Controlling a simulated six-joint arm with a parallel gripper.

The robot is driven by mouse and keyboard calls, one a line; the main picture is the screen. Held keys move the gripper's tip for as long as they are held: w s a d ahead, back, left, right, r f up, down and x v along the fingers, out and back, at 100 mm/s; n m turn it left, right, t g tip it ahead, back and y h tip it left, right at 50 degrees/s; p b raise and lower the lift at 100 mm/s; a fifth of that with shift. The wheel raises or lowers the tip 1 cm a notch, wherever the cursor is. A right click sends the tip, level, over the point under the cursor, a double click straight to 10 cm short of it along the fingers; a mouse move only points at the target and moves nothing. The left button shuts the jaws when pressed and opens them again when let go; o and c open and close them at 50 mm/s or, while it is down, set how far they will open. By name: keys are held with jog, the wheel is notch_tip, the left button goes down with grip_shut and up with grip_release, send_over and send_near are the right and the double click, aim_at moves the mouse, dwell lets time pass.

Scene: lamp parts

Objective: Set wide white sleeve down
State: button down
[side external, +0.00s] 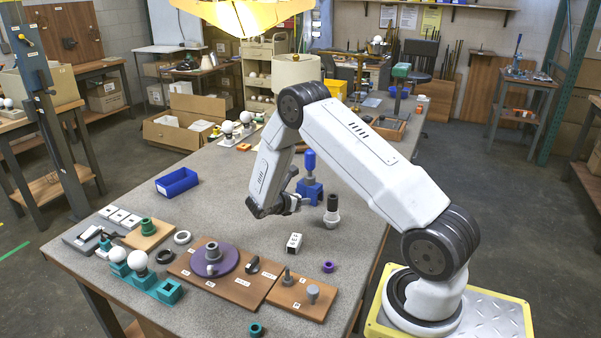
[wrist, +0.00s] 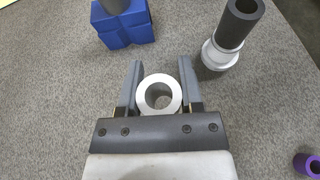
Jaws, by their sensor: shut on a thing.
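The wide white sleeve (wrist: 174,95) sits between my gripper's two fingers (wrist: 159,88) in the wrist view, its round opening facing the camera. The fingers are shut on its sides. In the side view my gripper (side external: 291,203) is low over the middle of the grey table, left of the blue stand. The sleeve is mostly hidden there by my wrist and fingers. I cannot tell whether its bottom touches the table.
A blue stand (side external: 311,192) and a dark tube in a white collar (side external: 332,212) stand close by. A white block (side external: 294,243), a purple ring (side external: 328,267) and wooden boards (side external: 236,285) lie nearer the front. Bare table (side external: 235,205) lies left of my gripper.

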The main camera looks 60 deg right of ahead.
aim_at(295, 220)
jog(key=shift+w+d+f, duration=0.35)
jog(key=shift+w+f, duration=0.15)
jog(key=shift+f, duration=0.2)
jog(key=shift+w+d+f, duration=0.3)
jog(key=shift+w+f, duration=0.15)
jog(key=shift+f, duration=0.2)
jog(key=shift+w+d+f, duration=0.15)
jog(key=shift+w+f, duration=0.05)
jog(key=shift+f, duration=1.6)
jog(key=shift+f, duration=0.1)
jog(key=shift+c, duration=1.2)
grip_release()
